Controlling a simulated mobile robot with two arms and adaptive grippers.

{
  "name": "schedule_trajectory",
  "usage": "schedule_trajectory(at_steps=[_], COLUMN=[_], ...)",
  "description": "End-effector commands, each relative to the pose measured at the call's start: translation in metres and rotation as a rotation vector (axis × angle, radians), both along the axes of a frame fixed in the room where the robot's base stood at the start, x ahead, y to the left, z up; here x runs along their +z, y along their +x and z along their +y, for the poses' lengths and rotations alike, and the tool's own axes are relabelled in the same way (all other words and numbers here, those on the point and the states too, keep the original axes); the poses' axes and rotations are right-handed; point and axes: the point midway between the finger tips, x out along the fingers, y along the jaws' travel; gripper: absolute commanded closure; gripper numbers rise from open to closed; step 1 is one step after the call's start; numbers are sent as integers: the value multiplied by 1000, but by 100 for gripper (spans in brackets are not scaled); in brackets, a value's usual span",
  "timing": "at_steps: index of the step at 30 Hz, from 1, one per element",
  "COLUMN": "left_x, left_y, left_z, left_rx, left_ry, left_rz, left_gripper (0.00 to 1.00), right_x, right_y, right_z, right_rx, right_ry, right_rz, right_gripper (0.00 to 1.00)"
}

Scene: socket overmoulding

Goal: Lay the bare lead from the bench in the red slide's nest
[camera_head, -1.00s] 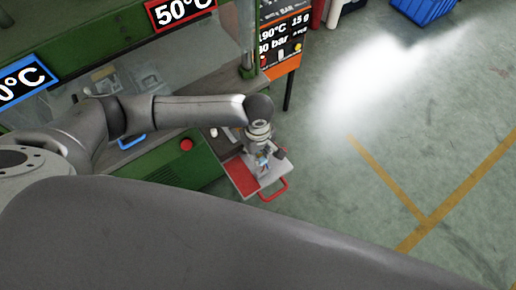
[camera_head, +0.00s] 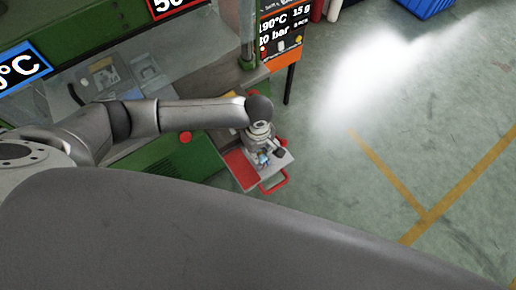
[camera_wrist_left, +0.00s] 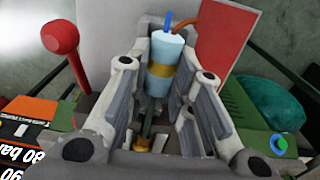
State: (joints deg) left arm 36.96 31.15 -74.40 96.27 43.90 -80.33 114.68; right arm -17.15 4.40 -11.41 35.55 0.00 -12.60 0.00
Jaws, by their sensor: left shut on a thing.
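The lead (camera_wrist_left: 167,52) shows in the left wrist view as a pale blue cylinder with a gold band and a blue and a brown wire at its far end. My left gripper (camera_wrist_left: 172,68) is shut on it. In the head view my left gripper (camera_head: 264,157) is over the slide's pale plate, with a small blue spot at its tip. The slide has a red panel (camera_head: 241,169) and a red handle (camera_head: 274,184). The red panel also shows in the left wrist view (camera_wrist_left: 228,38). The nest is hidden by the gripper and lead. My right gripper is out of view.
The green press (camera_head: 175,158) with a red button (camera_head: 186,137) stands left of the slide. An orange and black sign (camera_head: 281,32) stands behind it. Open floor (camera_head: 400,160) lies to the right. A teal rounded thing (camera_wrist_left: 270,100) shows in the wrist view.

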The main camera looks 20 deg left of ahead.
Motion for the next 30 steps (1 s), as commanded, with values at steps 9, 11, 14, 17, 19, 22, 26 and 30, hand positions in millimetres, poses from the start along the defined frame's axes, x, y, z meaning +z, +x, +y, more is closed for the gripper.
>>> schedule_trajectory(at_steps=[9,11,14,17,19,22,26,30], left_x=[-4,-4,-4,-5,-4,-4,-3,4], left_y=[-3,-3,-3,-4,-4,-3,-3,-2], left_z=[1,1,1,1,1,1,1,0], left_rx=[0,0,0,-1,-1,-1,0,0], left_ry=[3,4,4,5,4,3,4,1], left_rz=[5,6,7,8,8,8,6,4], left_gripper=[100,77,64,53,53,53,53,53], right_x=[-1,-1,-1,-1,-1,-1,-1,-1], right_y=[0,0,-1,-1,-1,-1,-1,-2], right_z=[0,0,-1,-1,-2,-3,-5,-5], right_rx=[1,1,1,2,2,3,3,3], right_ry=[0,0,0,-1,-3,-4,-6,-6], right_rz=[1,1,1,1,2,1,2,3], right_gripper=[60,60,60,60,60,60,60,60])
